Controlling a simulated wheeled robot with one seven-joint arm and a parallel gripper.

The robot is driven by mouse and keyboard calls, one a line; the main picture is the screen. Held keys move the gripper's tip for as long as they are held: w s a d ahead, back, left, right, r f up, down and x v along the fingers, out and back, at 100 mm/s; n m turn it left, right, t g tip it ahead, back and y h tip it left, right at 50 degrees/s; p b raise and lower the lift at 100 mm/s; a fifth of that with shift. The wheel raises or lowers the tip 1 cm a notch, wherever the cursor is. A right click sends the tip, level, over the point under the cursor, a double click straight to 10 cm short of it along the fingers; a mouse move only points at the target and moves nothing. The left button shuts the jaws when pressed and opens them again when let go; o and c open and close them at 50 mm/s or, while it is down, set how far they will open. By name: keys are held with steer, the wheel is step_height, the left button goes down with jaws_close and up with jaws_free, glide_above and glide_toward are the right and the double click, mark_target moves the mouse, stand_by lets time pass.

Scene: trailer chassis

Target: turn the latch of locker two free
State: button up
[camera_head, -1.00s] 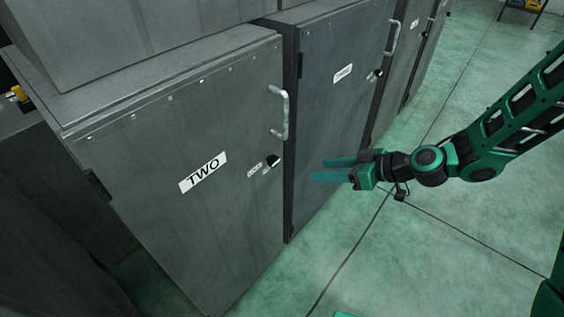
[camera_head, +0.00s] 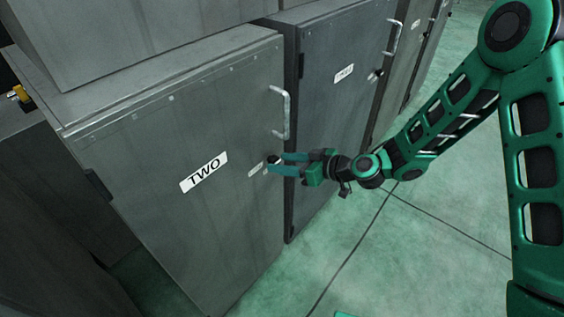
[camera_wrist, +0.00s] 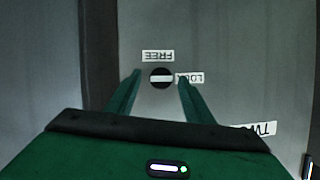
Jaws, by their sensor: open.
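Locker two (camera_head: 150,220) is a grey metal door with a white TWO label (camera_head: 203,172) and a bar handle (camera_head: 285,112). Its latch (camera_wrist: 161,78) is a round black knob with a pale bar across it. In the wrist view the bar lies level, pointing at the LOCK label (camera_wrist: 190,78); the FREE label (camera_wrist: 157,56) stands above it, upside down. My gripper (camera_head: 270,163) is open, with its fingertips close to the door at the latch. In the wrist view the two fingers (camera_wrist: 158,82) stand either side of the knob, with gaps. I cannot tell whether they touch the door.
A neighbouring locker (camera_head: 330,120) with its own label and handle stands to the right, with more lockers beyond. A large grey box (camera_head: 120,40) rests on top of locker two. The green floor (camera_head: 420,235) to the right is clear.

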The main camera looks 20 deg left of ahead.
steer(key=shift+w+a+f, duration=0.15)
steer(key=shift+a+f, duration=0.1)
steer(key=shift+a, duration=0.3)
steer(key=c, duration=1)
steer(key=shift+c, duration=0.2)
